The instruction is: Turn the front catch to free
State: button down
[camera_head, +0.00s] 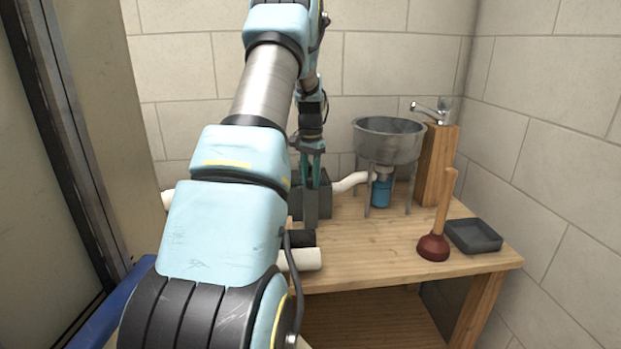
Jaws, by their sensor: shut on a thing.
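My gripper (311,178) points down at the dark grey box (325,200) on the left part of the wooden bench. Its teal fingers are shut on an upright grey piece (311,209) at the near side of the box. This piece appears to be the front catch, but it is small and its turn angle cannot be told. My arm hides the left side of the box and part of its front.
A white pipe (350,182) joins the box to a metal basin (389,142) on legs, with a blue cup (381,193) beneath. A plunger (434,246) and black tray (473,236) stand at right. A white cylinder (302,260) lies at the front edge. The bench middle is clear.

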jog(key=shift+n, duration=0.3)
jog(key=n, duration=0.3)
jog(key=shift+n, duration=0.3)
jog(key=n+p, duration=0.1)
jog(key=n, duration=0.3)
jog(key=shift+n, duration=0.3)
jog(key=n, duration=0.4)
jog(key=shift+r, duration=0.1)
jog(key=n+p, duration=0.1)
jog(key=n, duration=0.4)
jog(key=c, duration=0.5)
grip_release()
